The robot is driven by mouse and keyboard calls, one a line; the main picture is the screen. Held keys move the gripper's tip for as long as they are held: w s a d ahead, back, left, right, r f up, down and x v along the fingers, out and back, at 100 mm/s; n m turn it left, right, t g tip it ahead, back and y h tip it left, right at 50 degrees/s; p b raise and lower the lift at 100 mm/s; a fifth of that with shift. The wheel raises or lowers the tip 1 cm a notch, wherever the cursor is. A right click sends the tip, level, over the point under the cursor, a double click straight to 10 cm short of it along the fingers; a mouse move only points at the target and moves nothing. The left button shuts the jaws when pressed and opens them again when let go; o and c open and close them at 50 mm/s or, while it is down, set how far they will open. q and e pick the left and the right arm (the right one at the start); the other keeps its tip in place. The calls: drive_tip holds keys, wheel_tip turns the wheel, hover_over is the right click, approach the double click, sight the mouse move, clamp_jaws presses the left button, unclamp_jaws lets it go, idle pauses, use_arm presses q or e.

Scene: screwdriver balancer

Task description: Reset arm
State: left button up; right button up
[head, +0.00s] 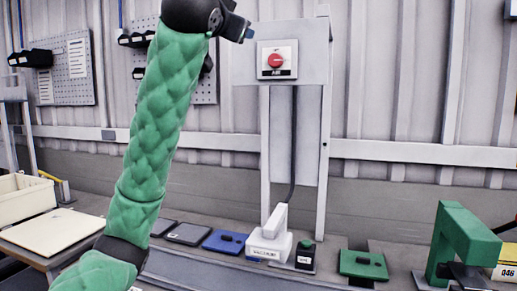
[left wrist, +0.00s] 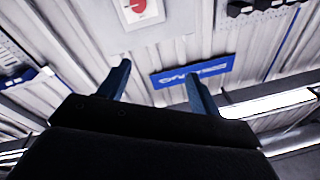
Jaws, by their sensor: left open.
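My left arm in its green quilted sleeve (head: 158,125) rises from the lower left to the top edge in the head view. Its dark wrist and part of my left gripper (head: 238,27) are raised high, left of the white post's panel. In the left wrist view the two blue fingers of my left gripper (left wrist: 157,70) are spread apart, with nothing between them. Behind them are the corrugated wall and a blue sign (left wrist: 193,72). My right gripper is not in view.
A white post (head: 311,150) carries a red AIR switch (head: 277,60). A white vacuum unit (head: 270,238), a blue plate (head: 224,242) and a green plate (head: 363,265) line the bench. A green fixture (head: 460,240) stands right. A cream bin (head: 22,198) sits left.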

use_arm(q)
drive_tip(key=w+a+f+n+g+y, duration=0.1)
drive_tip(key=w+a+f, duration=0.15)
drive_tip(key=f, duration=0.65)
drive_tip(key=w+a+f+n, duration=0.1)
drive_tip(key=w+f, duration=0.3)
drive_tip(key=f, duration=0.5)
drive_tip(key=s+a+f+n+g+y, duration=0.1)
drive_tip(key=s+a+f+g, duration=0.15)
drive_tip(key=f, duration=2.05)
drive_tip(key=s+a+f+n+g+y, duration=0.15)
drive_tip(key=f+g, duration=0.25)
drive_tip(key=f, duration=1.9)
drive_tip(key=s+a+f+g, duration=0.1)
drive_tip(key=s+f+g, duration=0.1)
drive_tip(key=s+f, duration=0.55)
drive_tip(key=s+f+n+g, duration=0.1)
drive_tip(key=s+f, duration=0.3)
drive_tip(key=f, duration=0.7)
drive_tip(key=s+a+f+g, duration=0.1)
drive_tip(key=s+f+g, duration=0.1)
drive_tip(key=s+f, duration=0.55)
drive_tip(key=s+f+g, duration=0.2)
drive_tip(key=s+f, duration=0.7)
drive_tip(key=s, duration=0.3)
drive_tip(key=s+f+g, duration=0.3)
drive_tip(key=s+f, duration=0.6)
drive_tip(key=s, duration=0.2)
drive_tip(key=shift+s+f, duration=0.2)
drive_tip(key=shift+s, duration=0.2)
